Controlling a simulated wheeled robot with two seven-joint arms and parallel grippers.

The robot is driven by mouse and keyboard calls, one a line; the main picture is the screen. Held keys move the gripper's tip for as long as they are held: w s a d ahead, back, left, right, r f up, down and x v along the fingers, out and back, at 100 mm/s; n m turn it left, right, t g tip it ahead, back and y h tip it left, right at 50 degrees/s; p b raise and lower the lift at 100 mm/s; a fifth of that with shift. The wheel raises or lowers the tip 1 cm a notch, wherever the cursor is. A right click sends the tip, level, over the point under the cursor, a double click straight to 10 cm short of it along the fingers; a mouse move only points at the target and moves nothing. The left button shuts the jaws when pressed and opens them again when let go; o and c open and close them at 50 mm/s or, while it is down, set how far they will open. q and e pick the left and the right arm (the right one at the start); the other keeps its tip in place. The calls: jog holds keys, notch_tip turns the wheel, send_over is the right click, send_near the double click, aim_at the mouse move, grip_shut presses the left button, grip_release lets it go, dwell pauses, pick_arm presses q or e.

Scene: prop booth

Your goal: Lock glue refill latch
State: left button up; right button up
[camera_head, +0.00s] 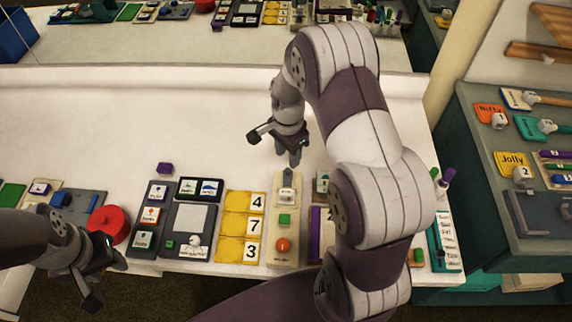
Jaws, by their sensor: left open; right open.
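My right gripper (276,150) is open and empty, over the white table just beyond the board's far end. My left gripper (108,282) is open, low at the left near the table's front edge, apart from the board.
Yellow number cards (241,228) and a dark panel (188,217) lie left of the board. A red round object (108,224) sits near my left gripper. My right arm hides items right of the board. The white table (120,125) behind is mostly clear.

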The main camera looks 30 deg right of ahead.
aim_at(288, 170)
notch_tip(288, 170, down, 6)
jog(key=shift+d+r, duration=0.1)
jog(key=shift+d, duration=0.05)
jog(key=shift+f, duration=0.2)
grip_shut()
jog(key=shift+s+a+r+p, duration=0.2)
jog(key=shift+s+a+p, duration=0.3)
jog(key=shift+s+p, duration=0.15)
jog(key=shift+s+a+f, duration=0.1)
jog(key=shift+s+a, duration=0.05)
jog(key=shift+s, duration=0.1)
jog(key=shift+f, duration=0.15)
grip_release()
